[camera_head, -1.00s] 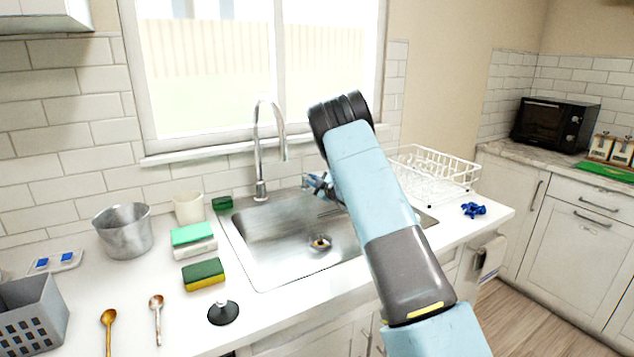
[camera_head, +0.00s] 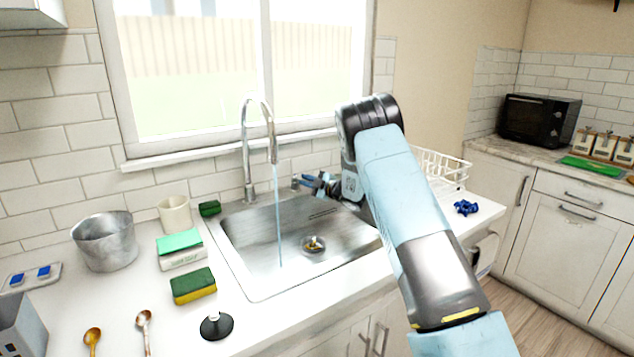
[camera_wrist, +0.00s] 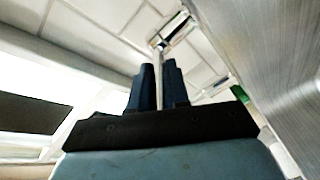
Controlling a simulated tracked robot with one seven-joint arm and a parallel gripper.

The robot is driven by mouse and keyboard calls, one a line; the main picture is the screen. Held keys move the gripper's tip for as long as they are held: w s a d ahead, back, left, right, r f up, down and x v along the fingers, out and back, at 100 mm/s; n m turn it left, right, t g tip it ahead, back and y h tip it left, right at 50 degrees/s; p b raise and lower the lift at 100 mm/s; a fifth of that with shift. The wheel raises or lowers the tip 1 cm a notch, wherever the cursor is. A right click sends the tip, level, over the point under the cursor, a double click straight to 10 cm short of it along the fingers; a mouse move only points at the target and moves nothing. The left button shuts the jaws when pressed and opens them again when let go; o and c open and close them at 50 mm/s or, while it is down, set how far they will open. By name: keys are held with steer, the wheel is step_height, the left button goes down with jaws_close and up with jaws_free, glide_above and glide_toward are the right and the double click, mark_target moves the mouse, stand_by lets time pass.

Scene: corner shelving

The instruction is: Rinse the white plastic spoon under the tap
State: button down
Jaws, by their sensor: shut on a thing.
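The tap (camera_head: 247,150) is a tall curved chrome spout behind the sink. A thin stream of water (camera_head: 279,225) falls from it into the steel sink (camera_head: 250,262). My gripper (camera_head: 308,182) is behind the sink, right of the spout, shut on the small tap lever (camera_head: 295,181). In the wrist view, my gripper's dark fingers (camera_wrist: 158,88) close around a thin metal piece.
Sponges (camera_head: 193,286), a black sink plug (camera_head: 216,327), a metal pot (camera_head: 104,242) and a cream cup (camera_head: 174,214) stand left of the sink. A white dish rack (camera_head: 445,168) is behind my arm. A blue item (camera_head: 466,207) lies on the right counter. The sink is largely clear.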

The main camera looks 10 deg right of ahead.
steer(key=shift+s+d+f, duration=0.15)
steer(key=shift+f, duration=0.15)
steer(key=c, duration=1.1)
jaws_free()
steer(key=shift+r, duration=0.15)
steer(key=v, duration=1.3)
steer(key=shift+s+d, duration=0.25)
steer(key=shift+s, duration=0.05)
